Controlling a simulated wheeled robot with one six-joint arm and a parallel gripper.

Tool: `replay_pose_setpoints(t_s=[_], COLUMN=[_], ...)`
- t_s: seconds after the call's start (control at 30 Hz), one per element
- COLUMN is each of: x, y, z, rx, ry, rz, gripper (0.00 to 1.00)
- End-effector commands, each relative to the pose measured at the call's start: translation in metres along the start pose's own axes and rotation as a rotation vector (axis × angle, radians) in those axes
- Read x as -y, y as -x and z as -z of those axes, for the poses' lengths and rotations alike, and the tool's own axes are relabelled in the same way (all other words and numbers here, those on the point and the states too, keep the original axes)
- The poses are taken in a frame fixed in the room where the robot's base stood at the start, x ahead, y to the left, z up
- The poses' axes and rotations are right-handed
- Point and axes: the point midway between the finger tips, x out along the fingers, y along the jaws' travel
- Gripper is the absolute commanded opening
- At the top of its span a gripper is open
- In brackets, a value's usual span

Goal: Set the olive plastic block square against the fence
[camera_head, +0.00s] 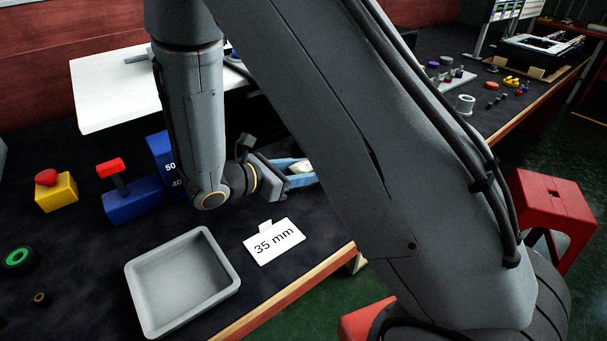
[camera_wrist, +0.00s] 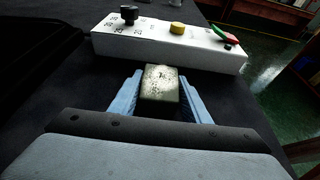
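The olive plastic block (camera_wrist: 160,82), pale and speckled on top, is between the two blue fingers of my gripper (camera_wrist: 161,92) in the wrist view. The fingers lie close along both its sides and look shut on it. In the head view my gripper (camera_head: 301,173) is small, and the pale block (camera_head: 301,167) shows between its fingers. I cannot tell whether the block touches the table. A blue stop (camera_head: 135,199) with a red handle and number marks stands left of my wrist, partly hidden by my arm. I cannot tell for certain that it is the fence.
A grey tray (camera_head: 182,283) and a "35 mm" card (camera_head: 274,242) lie near the table's front edge. A yellow box with a red button (camera_head: 56,193) stands left. A white control box (camera_wrist: 168,43) with knobs stands beyond the block in the wrist view.

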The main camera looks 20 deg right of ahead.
Motion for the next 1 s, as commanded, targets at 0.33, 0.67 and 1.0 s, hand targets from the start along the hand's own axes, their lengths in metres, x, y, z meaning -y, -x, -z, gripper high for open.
replay_pose_setpoints(t_s=[0.33, 0.67, 1.0], x=[0.000, -0.001, 0.000], y=[0.000, 0.008, 0.028], z=[0.000, -0.020, -0.076], rx=[0.000, -0.001, -0.001], ry=[0.000, -0.004, -0.003], rz=[0.000, -0.001, -0.001], gripper=[0.10, 0.10, 0.10])
